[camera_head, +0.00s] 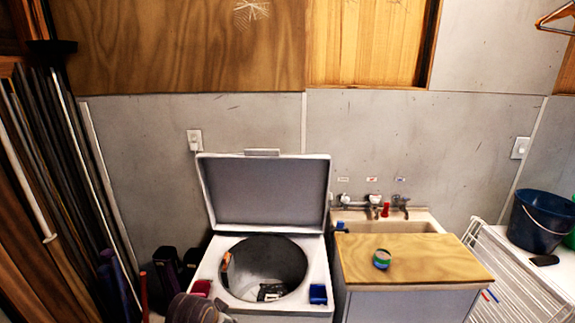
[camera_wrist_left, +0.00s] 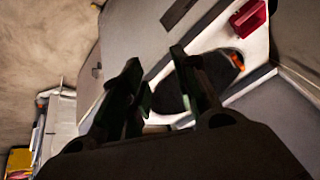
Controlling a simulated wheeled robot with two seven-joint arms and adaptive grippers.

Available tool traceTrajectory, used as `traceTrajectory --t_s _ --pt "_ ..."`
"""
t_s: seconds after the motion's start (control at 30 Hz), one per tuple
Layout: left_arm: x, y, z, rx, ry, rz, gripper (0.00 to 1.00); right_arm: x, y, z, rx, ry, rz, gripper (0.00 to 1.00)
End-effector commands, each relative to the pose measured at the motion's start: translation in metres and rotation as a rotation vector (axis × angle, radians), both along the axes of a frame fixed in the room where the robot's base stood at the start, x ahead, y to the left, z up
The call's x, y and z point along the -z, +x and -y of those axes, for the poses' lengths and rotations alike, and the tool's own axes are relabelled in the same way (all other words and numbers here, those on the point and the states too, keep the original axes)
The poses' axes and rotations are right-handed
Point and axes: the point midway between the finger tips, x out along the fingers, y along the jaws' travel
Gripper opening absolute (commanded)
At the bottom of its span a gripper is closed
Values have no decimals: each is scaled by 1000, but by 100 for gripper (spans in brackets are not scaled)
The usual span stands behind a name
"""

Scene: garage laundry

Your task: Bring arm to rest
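My left gripper (camera_wrist_left: 156,60) shows in the left wrist view with its two dark fingers apart and nothing visible between them. Behind the fingers is a top-loading washing machine (camera_head: 276,311), with its dark drum opening and a red item (camera_wrist_left: 248,18) on its top. In the head view a grey-brown rounded part at the bottom edge, left of the washer's front, may be my left arm; its fingers cannot be made out there. My right arm and gripper are in neither view.
The washer's lid (camera_head: 265,190) stands open. A blue item (camera_head: 318,294) sits on its front right corner. To the right, a wooden board (camera_head: 420,262) by the sink carries a green-and-blue round item (camera_head: 382,259). A drying rack (camera_head: 515,285) and blue bucket (camera_head: 541,221) are at far right.

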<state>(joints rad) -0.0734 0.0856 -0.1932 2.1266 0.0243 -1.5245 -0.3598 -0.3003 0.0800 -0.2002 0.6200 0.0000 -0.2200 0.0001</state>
Motion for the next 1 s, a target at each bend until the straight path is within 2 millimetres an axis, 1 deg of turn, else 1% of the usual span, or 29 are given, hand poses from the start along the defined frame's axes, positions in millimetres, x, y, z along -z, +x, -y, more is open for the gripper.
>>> traceTrajectory --t_s 0.03,0.3,0.6,0.7,0.8,1.0 --pt "5 -11 -3 -17 -7 -14 30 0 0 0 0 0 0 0" --pt "22 -66 -14 -125 -50 -78 30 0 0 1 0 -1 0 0" --pt "31 -125 -27 -244 -88 -143 30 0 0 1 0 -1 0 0" --pt "32 -141 -30 -278 -97 -161 30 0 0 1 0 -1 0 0" --pt "33 -152 -33 -303 -103 -173 30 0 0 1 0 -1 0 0" --pt "33 -170 -36 -340 -111 -192 30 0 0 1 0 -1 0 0"
